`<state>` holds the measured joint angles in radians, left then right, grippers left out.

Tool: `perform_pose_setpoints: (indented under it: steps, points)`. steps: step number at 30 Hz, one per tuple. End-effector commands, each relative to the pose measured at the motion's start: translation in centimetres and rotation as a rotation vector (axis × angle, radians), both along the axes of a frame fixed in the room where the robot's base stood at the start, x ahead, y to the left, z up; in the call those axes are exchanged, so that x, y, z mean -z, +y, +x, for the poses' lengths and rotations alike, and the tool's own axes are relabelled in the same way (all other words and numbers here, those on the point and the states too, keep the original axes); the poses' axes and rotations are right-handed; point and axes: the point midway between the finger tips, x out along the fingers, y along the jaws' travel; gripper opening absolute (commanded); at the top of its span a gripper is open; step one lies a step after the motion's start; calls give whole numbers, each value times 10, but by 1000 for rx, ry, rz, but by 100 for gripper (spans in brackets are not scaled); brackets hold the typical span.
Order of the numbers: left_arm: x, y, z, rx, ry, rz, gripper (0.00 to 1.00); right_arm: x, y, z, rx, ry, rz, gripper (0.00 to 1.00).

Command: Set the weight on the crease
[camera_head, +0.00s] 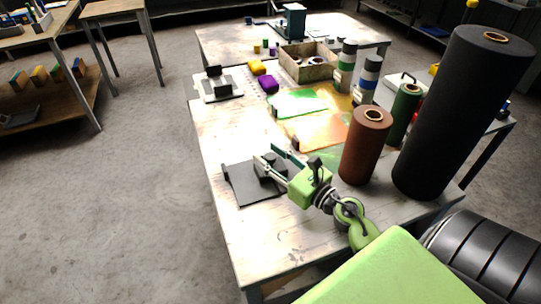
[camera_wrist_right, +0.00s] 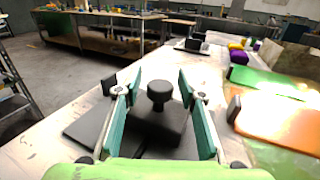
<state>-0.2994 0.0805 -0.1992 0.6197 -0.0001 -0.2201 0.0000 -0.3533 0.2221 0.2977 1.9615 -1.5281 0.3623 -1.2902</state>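A dark weight (camera_head: 267,170), a block with a round knob on top, is at the right part of a dark grey sheet (camera_head: 246,190) near the table's left edge. In the wrist view the weight (camera_wrist_right: 160,126) is between the two teal fingers of my right gripper (camera_wrist_right: 160,108), its knob upright. The fingers are spread to either side; contact with its sides is not clear. In the head view my right gripper (camera_head: 277,158) reaches in from the right and covers part of the weight. I cannot make out the crease clearly. My left gripper is not in view.
A brown roll (camera_head: 364,150), a green roll (camera_head: 402,115) and a tall black roll (camera_head: 450,120) stand at the right. Green (camera_head: 298,103) and orange (camera_head: 322,132) sheets lie behind. An open box (camera_head: 307,67) is farther back. The table's front left is clear.

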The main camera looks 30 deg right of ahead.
Motion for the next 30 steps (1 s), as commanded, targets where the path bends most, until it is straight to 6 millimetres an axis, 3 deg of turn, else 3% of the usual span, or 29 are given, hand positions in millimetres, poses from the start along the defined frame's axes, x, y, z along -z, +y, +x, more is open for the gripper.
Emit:
perform_pose_setpoints:
  steps: [14,30]
  points:
    - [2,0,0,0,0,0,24,0,-2,-8,1,2,0,38]
    - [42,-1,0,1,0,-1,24,2,-17,-102,2,2,2,38]
